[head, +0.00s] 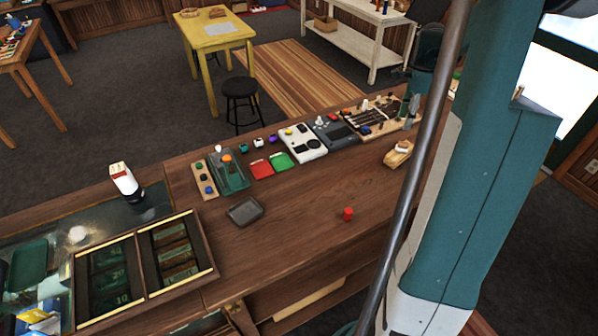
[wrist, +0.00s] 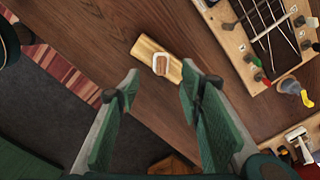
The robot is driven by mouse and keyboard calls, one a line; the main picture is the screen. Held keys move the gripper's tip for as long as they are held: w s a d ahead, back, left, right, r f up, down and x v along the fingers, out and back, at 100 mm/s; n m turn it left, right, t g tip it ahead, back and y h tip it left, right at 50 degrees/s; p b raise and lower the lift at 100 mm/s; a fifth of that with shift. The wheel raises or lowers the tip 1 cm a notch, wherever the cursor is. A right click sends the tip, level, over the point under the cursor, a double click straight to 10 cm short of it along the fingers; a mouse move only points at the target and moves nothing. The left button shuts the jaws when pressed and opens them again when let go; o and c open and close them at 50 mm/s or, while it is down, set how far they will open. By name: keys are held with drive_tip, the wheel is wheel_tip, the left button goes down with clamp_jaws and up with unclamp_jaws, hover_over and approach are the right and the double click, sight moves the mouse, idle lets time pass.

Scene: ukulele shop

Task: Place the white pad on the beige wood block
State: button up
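The beige wood block (head: 396,159) lies on the brown counter near its right end, partly beside my arm in the head view. It also shows in the wrist view (wrist: 146,49), lying slanted. A small white pad (head: 402,149) rests on top of the block. In the wrist view the pad (wrist: 154,63) has a white edge and a brownish middle, and sits near the block's centre. My gripper (wrist: 160,74) is open, its green fingers spread wide on either side of the block's near side. Nothing shows between the fingers in their grip.
Several small devices and coloured pads line the counter's back edge. A red cylinder (head: 348,214) and a dark grey tray (head: 244,211) stand on the counter. Bare counter surrounds the red cylinder.

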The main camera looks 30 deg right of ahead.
drive_tip(key=a+r+n+t, duration=0.1)
drive_tip(key=a+r+n, duration=0.3)
drive_tip(key=a, duration=0.7)
drive_tip(key=a+r+n+t+h, duration=0.1)
drive_tip(key=a+r+n, duration=0.35)
drive_tip(key=a, duration=0.65)
drive_tip(key=a+r+n+t, duration=0.1)
drive_tip(key=a+r+n, duration=0.3)
drive_tip(key=a, duration=0.7)
drive_tip(key=s+a+n+t, duration=0.1)
drive_tip(key=s+a+n, duration=0.3)
drive_tip(key=a, duration=0.3)
drive_tip(key=s+a+f+n+t, duration=0.1)
drive_tip(key=s+a+n, duration=0.4)
drive_tip(key=a, duration=0.3)
drive_tip(key=s+a+f+n+t+y, duration=0.1)
drive_tip(key=s+a+n+t, duration=0.1)
drive_tip(key=s+a+n, duration=0.3)
drive_tip(key=s+a, duration=0.1)
drive_tip(key=a, duration=0.2)
drive_tip(key=shift+a, duration=0.25)
